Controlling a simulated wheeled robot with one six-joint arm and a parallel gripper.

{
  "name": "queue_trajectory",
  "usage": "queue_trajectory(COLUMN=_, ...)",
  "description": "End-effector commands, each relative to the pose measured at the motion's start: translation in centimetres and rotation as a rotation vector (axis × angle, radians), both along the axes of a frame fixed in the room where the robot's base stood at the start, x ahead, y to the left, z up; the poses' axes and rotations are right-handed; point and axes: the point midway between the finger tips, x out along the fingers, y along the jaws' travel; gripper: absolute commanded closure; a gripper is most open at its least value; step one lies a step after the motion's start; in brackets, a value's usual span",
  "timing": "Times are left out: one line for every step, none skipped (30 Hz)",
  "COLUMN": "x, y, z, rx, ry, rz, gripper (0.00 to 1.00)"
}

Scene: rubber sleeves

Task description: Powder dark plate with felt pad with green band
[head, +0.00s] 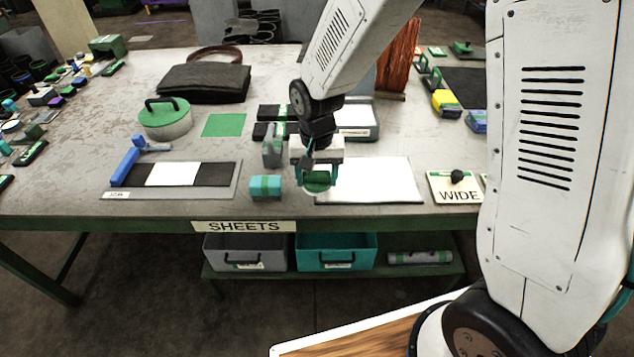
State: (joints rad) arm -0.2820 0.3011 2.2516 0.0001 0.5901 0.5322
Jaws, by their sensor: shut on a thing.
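My gripper (318,182) hangs over the near middle of the table. Its jaws are shut on a small green-topped thing (317,178), which seems to be the felt pad with green band; the jaws hide part of it. It is at the left edge of a white sheet, and I cannot tell whether it touches. A dark plate (215,174) with a white middle part (173,174) lies on a grey labelled board (170,194) to the left, apart from my gripper.
A teal block with a green band (265,188) stands just left of my gripper. A blue roller-like tool (126,166) lies at the dark plate's left end. The white sheet (375,180) lies right. A round green-lidded tub (166,118) and dark green-banded blocks (268,131) stand behind.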

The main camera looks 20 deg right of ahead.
Motion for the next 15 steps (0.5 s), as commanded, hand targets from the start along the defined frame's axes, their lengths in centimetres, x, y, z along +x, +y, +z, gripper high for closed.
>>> queue_trajectory(x=0.1, y=0.0, z=0.6, rx=0.001, ry=-0.003, rz=-0.001, gripper=0.64)
queue_trajectory(x=0.1, y=-0.1, z=0.9, rx=0.001, ry=-0.003, rz=-0.001, gripper=0.64)
queue_trajectory(x=0.1, y=-0.1, z=1.2, rx=0.0, ry=-0.003, rz=-0.001, gripper=0.64)
queue_trajectory(x=0.1, y=-0.1, z=1.5, rx=0.001, ry=-0.003, rz=-0.002, gripper=0.64)
queue_trajectory(x=0.1, y=-0.1, z=1.8, rx=0.001, ry=-0.004, rz=-0.002, gripper=0.64)
queue_trajectory(x=0.1, y=-0.1, z=2.2, rx=0.001, ry=-0.003, rz=-0.002, gripper=0.64)
queue_trajectory(x=0.1, y=-0.2, z=2.4, rx=0.001, ry=-0.003, rz=-0.003, gripper=0.64)
queue_trajectory(x=0.1, y=-0.2, z=2.7, rx=0.001, ry=-0.003, rz=-0.003, gripper=0.64)
queue_trajectory(x=0.1, y=-0.2, z=3.0, rx=0.001, ry=-0.004, rz=-0.003, gripper=0.64)
queue_trajectory(x=0.1, y=-0.2, z=3.3, rx=0.001, ry=-0.003, rz=-0.004, gripper=0.64)
queue_trajectory(x=0.1, y=-0.3, z=3.6, rx=0.001, ry=-0.003, rz=-0.004, gripper=0.64)
queue_trajectory(x=0.1, y=-0.3, z=3.9, rx=0.001, ry=-0.003, rz=-0.004, gripper=0.64)
queue_trajectory(x=0.1, y=-0.3, z=4.1, rx=0.001, ry=-0.003, rz=-0.005, gripper=0.64)
queue_trajectory(x=0.1, y=-0.3, z=4.3, rx=0.001, ry=-0.003, rz=-0.005, gripper=0.64)
queue_trajectory(x=0.1, y=-0.4, z=4.6, rx=0.0, ry=-0.002, rz=-0.005, gripper=0.64)
